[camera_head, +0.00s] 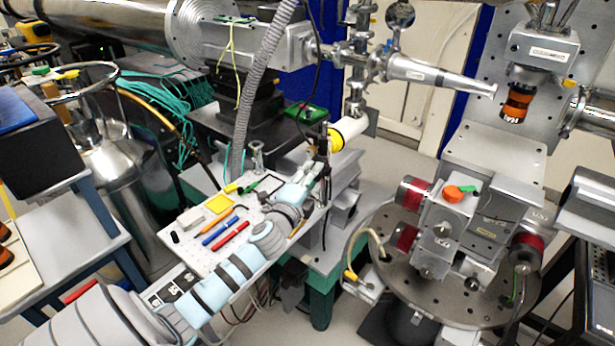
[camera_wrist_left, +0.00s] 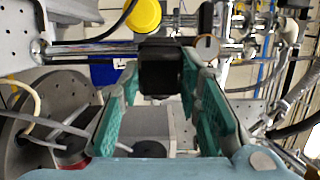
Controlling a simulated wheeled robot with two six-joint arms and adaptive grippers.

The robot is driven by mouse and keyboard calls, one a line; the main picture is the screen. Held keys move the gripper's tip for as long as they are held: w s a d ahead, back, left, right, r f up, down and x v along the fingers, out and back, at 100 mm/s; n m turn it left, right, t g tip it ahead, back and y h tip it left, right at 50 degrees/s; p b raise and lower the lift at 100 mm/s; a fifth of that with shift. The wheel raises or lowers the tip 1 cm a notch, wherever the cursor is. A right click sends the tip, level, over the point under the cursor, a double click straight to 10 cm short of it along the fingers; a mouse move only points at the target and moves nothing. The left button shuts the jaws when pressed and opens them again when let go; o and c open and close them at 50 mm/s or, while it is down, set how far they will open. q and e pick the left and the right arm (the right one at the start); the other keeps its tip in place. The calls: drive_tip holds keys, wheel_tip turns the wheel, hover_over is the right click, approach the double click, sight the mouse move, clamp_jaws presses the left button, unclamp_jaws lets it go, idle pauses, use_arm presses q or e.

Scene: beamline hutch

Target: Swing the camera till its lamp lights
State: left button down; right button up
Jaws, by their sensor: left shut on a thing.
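My left arm reaches over the perforated board, and its gripper (camera_head: 318,168) is at the board's far right end. In the left wrist view the gripper's green fingers (camera_wrist_left: 160,82) are closed on a small black block (camera_wrist_left: 160,67) on a thin metal rod. The block looks like part of the camera, but I cannot be sure. A yellow-ended white cylinder (camera_head: 347,133) is just beyond the gripper, and its yellow end also shows in the wrist view (camera_wrist_left: 143,15). I cannot make out a lit lamp. My right gripper is not in view.
The perforated board (camera_head: 190,262) holds pens, a yellow pad (camera_head: 219,203) and small parts. A grey ridged hose (camera_head: 258,85) hangs close to the arm. A round stage (camera_head: 385,285) with red-banded motors stands to the right. A metal nozzle (camera_head: 440,75) points right above it.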

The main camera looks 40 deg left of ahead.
sight(328, 174)
use_arm(q)
drive_tip(key=d+n+y, duration=0.1)
drive_tip(key=w+d+n+g+y, duration=0.1)
drive_tip(key=y, duration=0.1)
drive_tip(key=shift+n+g+b, duration=0.3)
drive_tip(key=shift+b, duration=0.1)
drive_tip(key=shift+w+d, duration=0.5)
drive_tip(key=shift+d, duration=0.3)
drive_tip(key=shift+r, duration=0.1)
drive_tip(key=c, duration=1.2)
unclamp_jaws()
drive_tip(key=shift+w+d, duration=0.1)
drive_tip(key=shift+o, duration=0.2)
